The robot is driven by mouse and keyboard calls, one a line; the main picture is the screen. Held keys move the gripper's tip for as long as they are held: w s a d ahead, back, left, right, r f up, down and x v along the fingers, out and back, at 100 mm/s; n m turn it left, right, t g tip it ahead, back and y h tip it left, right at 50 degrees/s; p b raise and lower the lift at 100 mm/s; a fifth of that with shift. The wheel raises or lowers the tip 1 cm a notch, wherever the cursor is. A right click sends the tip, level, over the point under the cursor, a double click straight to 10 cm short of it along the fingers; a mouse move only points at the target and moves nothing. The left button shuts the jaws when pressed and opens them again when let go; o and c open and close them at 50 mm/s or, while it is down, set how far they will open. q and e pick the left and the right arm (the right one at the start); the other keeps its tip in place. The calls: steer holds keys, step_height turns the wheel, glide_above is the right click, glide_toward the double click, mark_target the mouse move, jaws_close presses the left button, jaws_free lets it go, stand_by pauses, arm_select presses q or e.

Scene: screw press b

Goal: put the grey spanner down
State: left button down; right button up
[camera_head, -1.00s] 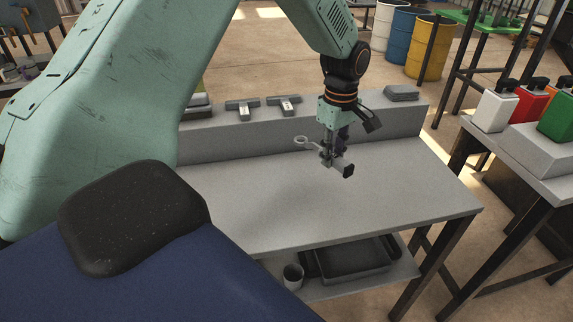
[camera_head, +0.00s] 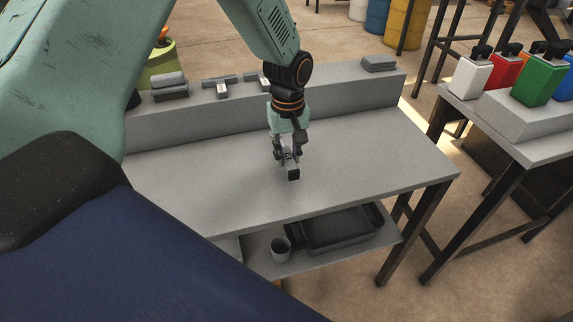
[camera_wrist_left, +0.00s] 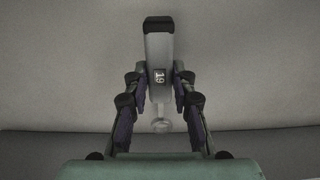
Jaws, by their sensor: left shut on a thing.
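The grey spanner (camera_wrist_left: 158,68) is in my left gripper, with its black-tipped end at the top and its ring end at the bottom in the wrist view. My left gripper (camera_head: 287,156) is shut on the spanner, with a finger on each side. In the head view the spanner's dark end (camera_head: 293,174) points toward the camera, and the gripper hides its ring end. The spanner is over the grey bench top (camera_head: 380,165); I cannot tell whether it touches it. My right gripper is not in view.
A raised ledge (camera_head: 330,95) runs along the bench's back, with grey pieces on it. A lower shelf holds a dark tray (camera_head: 340,232) and a cup (camera_head: 281,250). Coloured containers (camera_head: 540,85) stand on a table at right. The bench top around the gripper is clear.

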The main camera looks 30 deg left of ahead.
mark_target(288, 155)
arm_select(q)
step_height(288, 155, down, 3)
steer(key=shift+s+a+f+b, duration=0.1)
steer(key=shift+f+b, duration=0.05)
steer(key=shift+b, duration=0.15)
steer(key=shift+f, duration=0.15)
steer(key=shift+f, duration=0.1)
steer(key=c, duration=1.5)
jaws_free()
steer(key=o, duration=0.4)
